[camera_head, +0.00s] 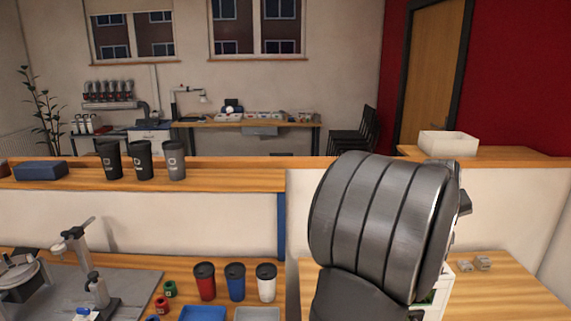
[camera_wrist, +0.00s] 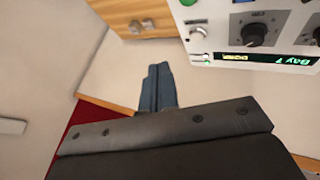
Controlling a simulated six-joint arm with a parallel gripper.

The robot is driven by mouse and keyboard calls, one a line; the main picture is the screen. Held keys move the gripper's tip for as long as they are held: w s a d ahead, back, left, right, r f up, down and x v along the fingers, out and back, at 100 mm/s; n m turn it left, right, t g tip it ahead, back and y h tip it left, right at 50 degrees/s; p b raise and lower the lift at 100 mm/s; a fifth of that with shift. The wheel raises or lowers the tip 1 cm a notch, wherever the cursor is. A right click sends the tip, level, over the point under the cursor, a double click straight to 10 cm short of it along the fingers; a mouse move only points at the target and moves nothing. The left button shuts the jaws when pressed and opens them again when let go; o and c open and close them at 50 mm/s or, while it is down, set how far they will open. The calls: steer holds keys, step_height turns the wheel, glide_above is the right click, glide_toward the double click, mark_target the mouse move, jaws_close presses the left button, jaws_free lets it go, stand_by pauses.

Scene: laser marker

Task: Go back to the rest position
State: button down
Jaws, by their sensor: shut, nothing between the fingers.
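My gripper (camera_wrist: 158,70) shows in the wrist view as two blue-grey fingers pressed together, with nothing between them. It points toward a pale wall or panel surface. A white control box (camera_wrist: 225,30) with a black knob (camera_wrist: 258,30), a green button and a lit display reading "Bay 7" upside down is at the upper right of that view, apart from the fingers. In the head view my own arm's large grey link fills the right of centre and hides my gripper and most of the control box.
Red (camera_head: 205,282), blue (camera_head: 235,281) and white (camera_head: 266,283) cups stand on the left bench behind a blue tray (camera_head: 203,313). Three dark cups (camera_head: 142,160) stand on the ledge. Small grey blocks (camera_head: 482,263) lie on the right bench. A white bin (camera_head: 447,144) stands on the right ledge.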

step_height(320, 180, down, 6)
steer(key=shift+r, duration=0.15)
steer(key=s+a+r+y, duration=0.3)
steer(key=s+r, duration=0.3)
steer(key=r, duration=0.6)
steer(key=w+a+f+n+g+y, duration=0.1)
steer(key=w+a+f+n+g, duration=0.1)
steer(key=w+a+f+n, duration=0.2)
steer(key=w+a+f, duration=0.2)
steer(key=w+f, duration=0.1)
steer(key=f, duration=0.1)
steer(key=shift+w+g+y, duration=0.3)
steer(key=shift+w+y, duration=0.05)
steer(key=shift+y, duration=0.05)
stand_by(0.5)
steer(key=shift+f, duration=0.1)
stand_by(1.3)
